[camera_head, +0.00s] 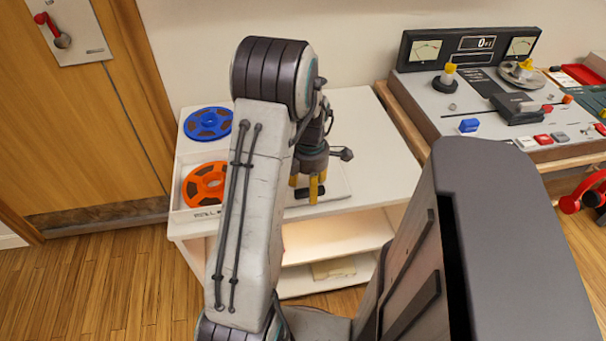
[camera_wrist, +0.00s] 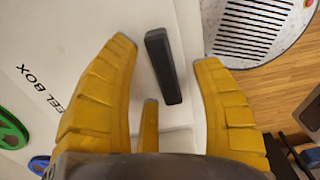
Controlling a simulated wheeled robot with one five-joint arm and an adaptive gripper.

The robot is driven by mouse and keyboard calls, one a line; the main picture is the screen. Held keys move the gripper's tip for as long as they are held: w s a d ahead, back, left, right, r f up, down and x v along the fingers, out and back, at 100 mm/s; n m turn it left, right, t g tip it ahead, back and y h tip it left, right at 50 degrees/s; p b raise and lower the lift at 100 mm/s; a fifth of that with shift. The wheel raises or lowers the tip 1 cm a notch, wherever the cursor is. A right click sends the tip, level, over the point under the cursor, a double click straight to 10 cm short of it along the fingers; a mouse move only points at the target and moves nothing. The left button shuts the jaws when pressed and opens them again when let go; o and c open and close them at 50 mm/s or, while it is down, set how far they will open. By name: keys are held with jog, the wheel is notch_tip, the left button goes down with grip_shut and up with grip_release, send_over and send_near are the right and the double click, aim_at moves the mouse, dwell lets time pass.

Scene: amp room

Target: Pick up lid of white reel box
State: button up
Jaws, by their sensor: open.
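The lid of the white reel box is a flat white plate (camera_head: 336,183) on the white shelf top, partly hidden by my arm and gripper in the head view. In the wrist view, the lid (camera_wrist: 142,82) carries a dark bar handle (camera_wrist: 162,66). The handle also shows in the head view (camera_head: 307,192). My gripper (camera_head: 304,188) has yellow fingers pointing down over the lid. In the wrist view, my gripper (camera_wrist: 160,50) is open, with the handle between its spread fingers. I see gaps on both sides of the handle; the height above it is unclear.
A blue reel (camera_head: 208,124) and an orange reel (camera_head: 205,184) lie left of my arm. A green reel (camera_wrist: 10,130) shows in the wrist view, near "REEL BOX" lettering. A lower shelf (camera_head: 320,238) lies below.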

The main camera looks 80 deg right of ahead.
jog(key=shift+f, duration=0.65)
jog(key=shift+c, duration=0.3)
grip_shut()
